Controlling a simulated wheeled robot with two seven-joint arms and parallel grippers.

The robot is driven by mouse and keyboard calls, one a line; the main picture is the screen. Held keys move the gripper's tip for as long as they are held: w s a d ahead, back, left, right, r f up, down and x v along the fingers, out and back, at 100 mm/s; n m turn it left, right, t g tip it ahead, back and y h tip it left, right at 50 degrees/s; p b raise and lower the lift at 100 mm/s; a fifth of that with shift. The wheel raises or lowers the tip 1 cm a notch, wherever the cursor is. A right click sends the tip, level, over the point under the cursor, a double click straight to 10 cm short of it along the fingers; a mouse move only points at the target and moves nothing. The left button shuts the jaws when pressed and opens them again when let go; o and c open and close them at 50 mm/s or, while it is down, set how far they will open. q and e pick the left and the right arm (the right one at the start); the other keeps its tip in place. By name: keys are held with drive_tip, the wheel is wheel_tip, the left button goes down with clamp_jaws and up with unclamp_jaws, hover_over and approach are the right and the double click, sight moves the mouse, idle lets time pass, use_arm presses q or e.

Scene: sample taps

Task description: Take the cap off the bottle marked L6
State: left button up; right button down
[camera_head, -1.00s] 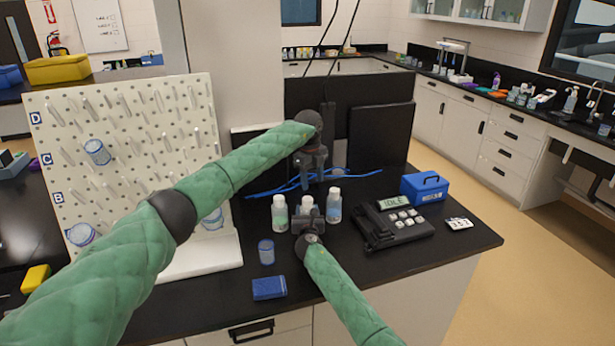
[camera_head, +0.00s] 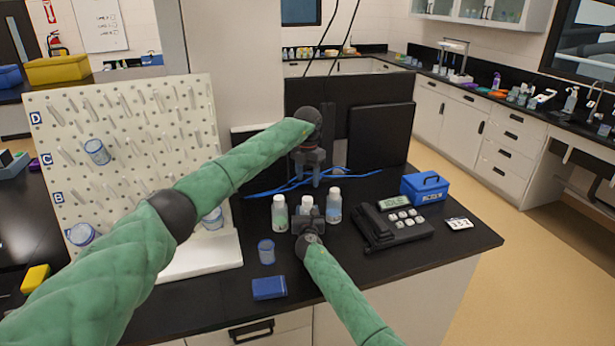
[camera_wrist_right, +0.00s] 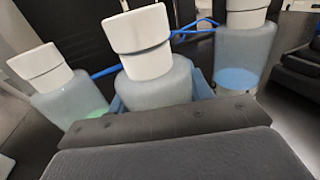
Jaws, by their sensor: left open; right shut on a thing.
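Three capped bottles stand in a row on the black bench: a left one with green liquid (camera_head: 279,213), a middle one (camera_head: 306,203) and a right one with blue liquid (camera_head: 334,206). I cannot read their labels, so I cannot tell which is L6. My right gripper (camera_head: 308,223) is shut on the middle bottle's body, which also shows in the right wrist view (camera_wrist_right: 155,88). That bottle's white cap (camera_wrist_right: 138,42) is on. My left gripper (camera_head: 311,182) is open, pointing down above the middle bottle, apart from its cap.
A pegboard (camera_head: 130,120) with several beakers stands at the left. A small beaker (camera_head: 266,251) and a blue box (camera_head: 269,288) are in front. A dark device with a display (camera_head: 393,225) and a blue case (camera_head: 424,187) stand right. Blue tubing (camera_head: 270,192) lies behind the bottles.

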sight(307, 198)
use_arm(q)
drive_tip(key=shift+m, duration=1.1)
drive_tip(key=shift+f, duration=4)
drive_tip(key=c, duration=1)
drive_tip(key=shift+n, duration=0.4)
drive_tip(key=shift+c, duration=0.2)
drive_tip(key=shift+r, duration=0.25)
drive_tip(key=shift+r, duration=0.7)
drive_tip(key=shift+r, duration=0.2)
